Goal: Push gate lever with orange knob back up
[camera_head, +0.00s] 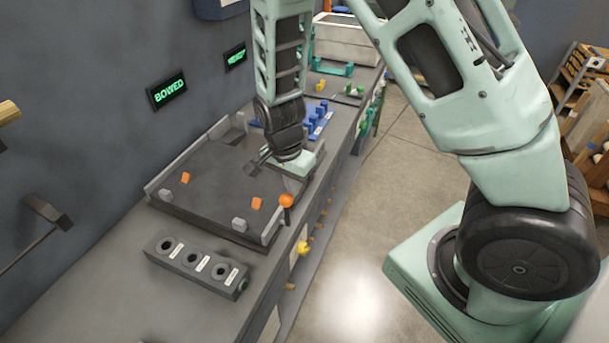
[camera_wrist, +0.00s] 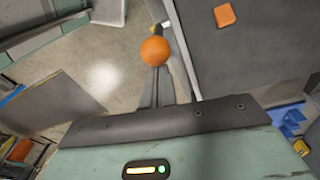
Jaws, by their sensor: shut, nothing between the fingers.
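The orange knob (camera_head: 286,200) tops a short gate lever at the near right corner of the dark tray (camera_head: 215,180). In the wrist view the round orange knob (camera_wrist: 155,51) shows just past my fingertips. My gripper (camera_wrist: 158,72) is shut, with nothing held; its dark fingers point toward the knob. I cannot tell whether they touch it. In the head view my pale green hand hangs over the tray's right edge, beyond the knob, and the fingertips are not clear.
Orange pieces (camera_head: 256,203) and grey blocks lie in the tray. A dark block with three labelled holes (camera_head: 197,262) stands nearer, and a blue rack (camera_head: 318,122) stands farther along the bench. A wall sign reads BOWED (camera_head: 168,91).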

